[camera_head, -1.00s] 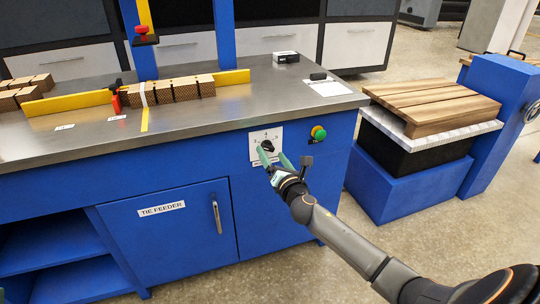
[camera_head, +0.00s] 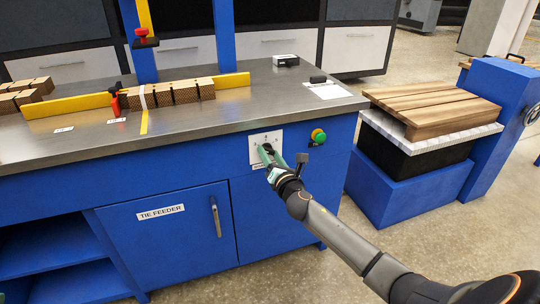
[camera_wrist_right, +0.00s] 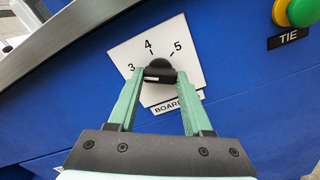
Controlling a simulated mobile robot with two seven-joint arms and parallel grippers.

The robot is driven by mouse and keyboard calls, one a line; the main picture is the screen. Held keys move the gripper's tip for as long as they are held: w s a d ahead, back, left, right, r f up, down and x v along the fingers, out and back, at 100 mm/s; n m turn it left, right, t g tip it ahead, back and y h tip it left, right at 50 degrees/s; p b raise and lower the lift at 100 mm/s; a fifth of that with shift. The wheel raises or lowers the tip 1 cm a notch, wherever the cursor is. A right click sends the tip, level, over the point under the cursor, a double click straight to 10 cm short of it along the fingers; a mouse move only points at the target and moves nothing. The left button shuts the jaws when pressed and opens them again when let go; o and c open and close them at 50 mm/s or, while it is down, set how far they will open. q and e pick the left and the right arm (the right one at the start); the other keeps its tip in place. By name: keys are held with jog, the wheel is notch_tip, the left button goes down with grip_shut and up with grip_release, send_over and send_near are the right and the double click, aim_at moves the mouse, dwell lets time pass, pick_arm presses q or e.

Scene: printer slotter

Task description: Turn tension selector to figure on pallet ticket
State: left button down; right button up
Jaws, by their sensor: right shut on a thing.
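The tension selector is a black knob (camera_wrist_right: 160,70) on a white dial plate (camera_wrist_right: 150,45) on the blue bench front. The figures 3, 4 and 5 show on the plate in the right wrist view; its lower part is partly hidden. My right gripper (camera_wrist_right: 160,77) has its green fingers on either side of the knob and is shut on it. In the head view my right gripper (camera_head: 268,150) covers most of the knob. Which figure the knob points to is not clear. A white sheet (camera_head: 328,91) lies on the bench top, its writing too small to read. My left gripper is not in view.
A green button with a yellow surround (camera_head: 318,135) sits right of the dial, above a TIE label (camera_wrist_right: 289,38). The steel bench top (camera_head: 230,115) overhangs the dial. Several bundled blocks (camera_head: 180,92) stand along a yellow fence. A pallet stack (camera_head: 430,105) stands at the right.

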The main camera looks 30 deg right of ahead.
grip_shut()
